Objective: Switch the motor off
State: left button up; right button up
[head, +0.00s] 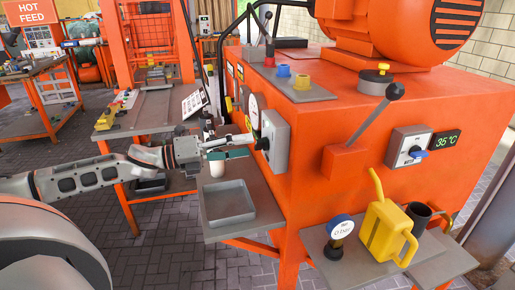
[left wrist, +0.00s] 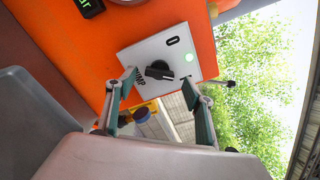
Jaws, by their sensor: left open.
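A large orange motor (head: 395,25) sits on top of the orange machine. A grey switch box (head: 274,138) is on the machine's side, with a black rotary knob (head: 264,144). The black knob (left wrist: 158,70) lies between and just beyond my fingertips. My left gripper (head: 250,145) is open and empty in front of the knob, also seen in the left wrist view (left wrist: 168,92). Contact cannot be told. My right gripper is out of view.
A shelf with a grey tray (head: 230,203) is below my left gripper. A white gauge (head: 254,112) is beside the box. A second box with a blue knob (head: 417,153), a grey lever (head: 372,118) and a yellow can (head: 387,232) are farther right.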

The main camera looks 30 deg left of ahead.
aim_at(256, 144)
pick_arm(q)
jog(key=shift+b+x, duration=1.25)
jog(key=shift+x, duration=0.85)
jog(key=c, duration=1.1)
